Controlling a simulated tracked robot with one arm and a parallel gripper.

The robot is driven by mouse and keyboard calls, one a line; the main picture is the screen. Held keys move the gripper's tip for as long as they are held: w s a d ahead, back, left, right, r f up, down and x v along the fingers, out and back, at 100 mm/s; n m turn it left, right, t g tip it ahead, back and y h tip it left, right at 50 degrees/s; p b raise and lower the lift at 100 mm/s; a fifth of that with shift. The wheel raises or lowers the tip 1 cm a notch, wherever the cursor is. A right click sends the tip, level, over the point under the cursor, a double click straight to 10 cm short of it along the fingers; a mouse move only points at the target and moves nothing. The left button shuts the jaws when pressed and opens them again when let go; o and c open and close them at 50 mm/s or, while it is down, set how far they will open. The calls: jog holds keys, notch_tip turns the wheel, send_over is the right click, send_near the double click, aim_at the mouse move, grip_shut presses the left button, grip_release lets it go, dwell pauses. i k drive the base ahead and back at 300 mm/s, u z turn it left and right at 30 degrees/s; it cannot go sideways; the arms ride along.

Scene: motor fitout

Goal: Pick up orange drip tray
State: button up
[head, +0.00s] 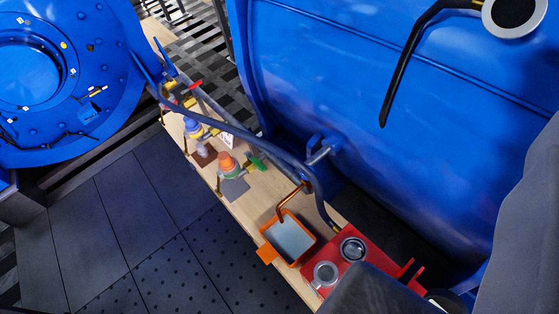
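The orange drip tray (268,253) rests on a long wooden bench (245,208), below the middle of the head view. It has an orange rim, a pale grey inside, a tab at its left corner and a brown-orange bar or handle at its upper edge. My gripper (452,255) shows as two dark grey fingers, one at the right edge and one at the bottom. They are apart with nothing seen held between them. The gripper is to the right of the tray in the picture and does not touch it.
A red holder (372,262) with round metal parts stands right beside the tray. A dark blue bar (240,130) runs above the bench. Stacked coloured parts (228,165) sit farther along. A big blue housing (390,130) stands behind; dark floor (150,235) is clear.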

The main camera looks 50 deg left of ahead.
aim_at(290, 240)
jog(key=k, duration=1.05)
jog(key=u, duration=0.7)
jog(key=i, duration=0.5)
jog(key=z, duration=0.05)
